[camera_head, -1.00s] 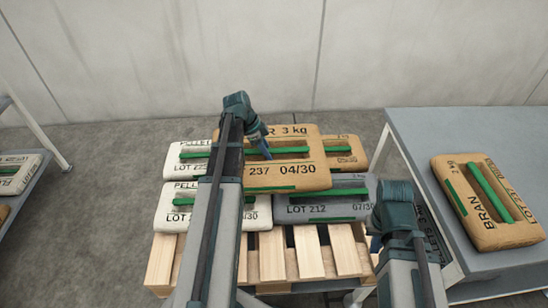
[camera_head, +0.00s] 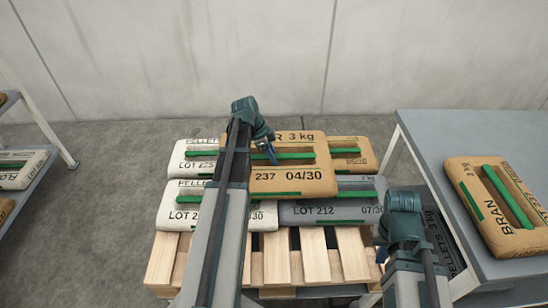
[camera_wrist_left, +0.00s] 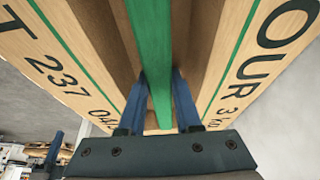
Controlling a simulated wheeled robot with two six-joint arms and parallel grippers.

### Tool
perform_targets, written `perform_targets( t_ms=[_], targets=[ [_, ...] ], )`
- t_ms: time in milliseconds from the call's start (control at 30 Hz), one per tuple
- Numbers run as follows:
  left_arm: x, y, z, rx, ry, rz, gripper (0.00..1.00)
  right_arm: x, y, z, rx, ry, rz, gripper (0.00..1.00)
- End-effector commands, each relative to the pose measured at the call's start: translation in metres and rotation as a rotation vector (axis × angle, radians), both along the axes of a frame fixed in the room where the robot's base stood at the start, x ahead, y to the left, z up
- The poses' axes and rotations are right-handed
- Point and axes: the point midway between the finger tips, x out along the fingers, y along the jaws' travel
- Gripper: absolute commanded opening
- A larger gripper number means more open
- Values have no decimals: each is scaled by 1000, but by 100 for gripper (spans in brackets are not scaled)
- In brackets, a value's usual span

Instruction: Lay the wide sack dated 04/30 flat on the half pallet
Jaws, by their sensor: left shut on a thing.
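The wide tan sack dated 04/30 (camera_head: 290,182), marked LOT 237 and 3 kg, is over the back middle of the half pallet (camera_head: 312,262). My left gripper (camera_head: 268,152) is shut on its green handle strip, and the wrist view shows the blue fingers (camera_wrist_left: 158,100) on both sides of the strip (camera_wrist_left: 152,50). The sack looks level and overlaps the sacks around it in the picture. I cannot tell whether it touches them. My right gripper (camera_head: 382,252) is at the pallet's right side, mostly hidden by its wrist.
White PELLETS sacks (camera_head: 188,208) lie on the pallet's left, a grey LOT 212 sack (camera_head: 335,212) front right, and a tan sack (camera_head: 352,150) back right. Front slats are bare. A grey table (camera_head: 450,135) with a BRAN sack (camera_head: 500,235) stands right; a shelf (camera_head: 45,150) stands left.

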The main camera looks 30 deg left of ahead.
Motion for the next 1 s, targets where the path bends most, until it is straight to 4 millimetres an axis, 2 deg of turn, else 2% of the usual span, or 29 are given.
perform_targets(
  t_ms=[867, 900, 1000],
  targets=[
    [1, -1, -10, -4, -3, 0, 0, 0, 0, -10, 0, 0, 0, 0],
    [0, 0, -11, 0, 0, 0, 34, 0, 0, -11, 0, 0, 0, 0],
    [0, 0, -11, 0, 0, 0, 52, 0, 0, -11, 0, 0, 0, 0]
  ],
)
